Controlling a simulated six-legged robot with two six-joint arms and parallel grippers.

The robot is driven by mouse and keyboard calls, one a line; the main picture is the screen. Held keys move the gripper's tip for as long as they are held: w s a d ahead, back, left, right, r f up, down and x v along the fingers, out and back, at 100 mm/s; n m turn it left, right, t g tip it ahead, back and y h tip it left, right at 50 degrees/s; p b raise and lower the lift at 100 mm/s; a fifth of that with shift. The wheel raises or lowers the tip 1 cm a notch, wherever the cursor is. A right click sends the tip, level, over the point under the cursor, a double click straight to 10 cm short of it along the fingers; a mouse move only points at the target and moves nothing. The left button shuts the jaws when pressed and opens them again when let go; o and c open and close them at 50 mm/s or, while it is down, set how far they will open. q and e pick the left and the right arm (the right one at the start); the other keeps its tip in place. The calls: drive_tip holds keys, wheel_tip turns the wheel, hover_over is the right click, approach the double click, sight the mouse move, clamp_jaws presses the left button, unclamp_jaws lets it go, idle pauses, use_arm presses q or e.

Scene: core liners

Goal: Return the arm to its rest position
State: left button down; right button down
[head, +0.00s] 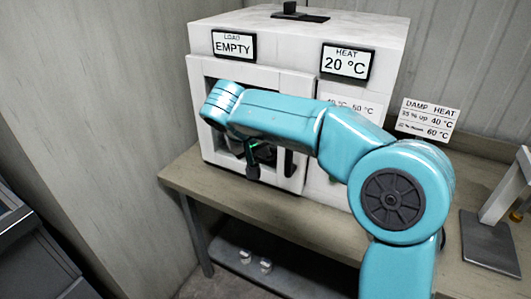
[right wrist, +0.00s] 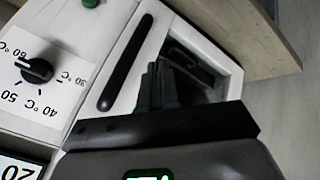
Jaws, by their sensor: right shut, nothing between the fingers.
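My right arm (head: 280,118) is blue and reaches across the front of a white oven (head: 285,45) in the head view. My right gripper (head: 253,172) hangs in front of the oven door and is shut and empty. In the right wrist view its dark fingertips (right wrist: 158,70) are together in front of the door's dark window (right wrist: 195,62). The black door handle (right wrist: 126,62) is beside the fingers, apart from them in the picture. The door looks closed. My arm hides part of the oven front. My left gripper is not in view.
The oven stands on a bench (head: 185,176). Its displays read EMPTY (head: 234,46) and 20 °C (head: 346,63). A dial (right wrist: 36,70) is on its front. A DAMP HEAT sign (head: 428,118) and a metal stand (head: 490,243) are at right. Small white objects (head: 265,265) lie below.

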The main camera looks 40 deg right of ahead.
drive_tip(key=shift+s+v, duration=0.25)
drive_tip(key=shift+v, duration=3.45)
drive_tip(key=a+f+n+g+y, duration=0.1)
drive_tip(key=a+f+n+y, duration=0.35)
drive_tip(key=f, duration=0.95)
drive_tip(key=a+f+n+g+y, duration=0.1)
drive_tip(key=a+f+y, duration=0.1)
drive_tip(key=a+f, duration=0.95)
drive_tip(key=s+a+f+m+y, duration=0.1)
drive_tip(key=s+a+f+y, duration=0.1)
drive_tip(key=s+f, duration=0.7)
drive_tip(key=s+a+f+m+y, duration=0.2)
drive_tip(key=s+f, duration=0.8)
drive_tip(key=f, duration=0.4)
drive_tip(key=shift+s+a+f, duration=0.2)
drive_tip(key=shift+s+a, duration=0.05)
